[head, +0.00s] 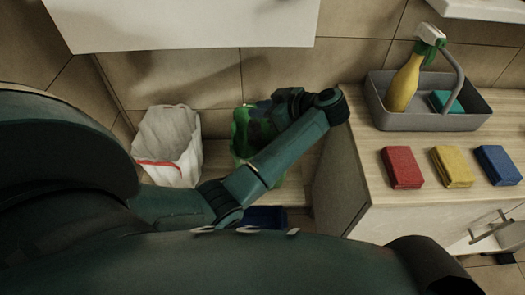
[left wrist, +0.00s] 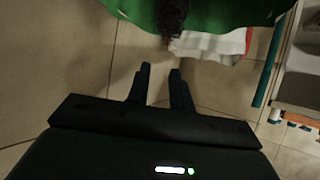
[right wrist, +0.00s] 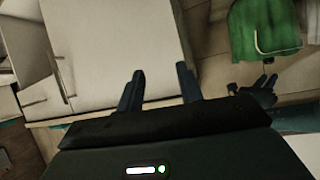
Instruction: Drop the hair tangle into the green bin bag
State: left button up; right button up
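The hair tangle (left wrist: 174,18) is a dark, stringy clump in the left wrist view, beyond my left fingertips and apart from them. It overlaps the edge of the green bin bag (left wrist: 230,10); I cannot tell whether it touches the bag or is in the air. In the head view the green bin bag (head: 240,130) is partly hidden behind my left gripper (head: 262,112). My left gripper (left wrist: 160,70) is open and empty. It also shows beside the green bag in the right wrist view (right wrist: 268,82). My right gripper (right wrist: 161,80) is open and empty, outside the head view.
A white bin bag (head: 170,145) with a red band stands left of the green one. On the counter at right are a grey caddy (head: 425,122) with a yellow spray bottle (head: 405,82), and red (head: 402,167), yellow (head: 452,167) and blue (head: 497,165) sponges. A white basin (head: 190,22) overhangs above.

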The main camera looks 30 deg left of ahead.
pick_arm(q)
jog(key=o, duration=0.3)
pick_arm(e)
jog(key=shift+d, duration=0.1)
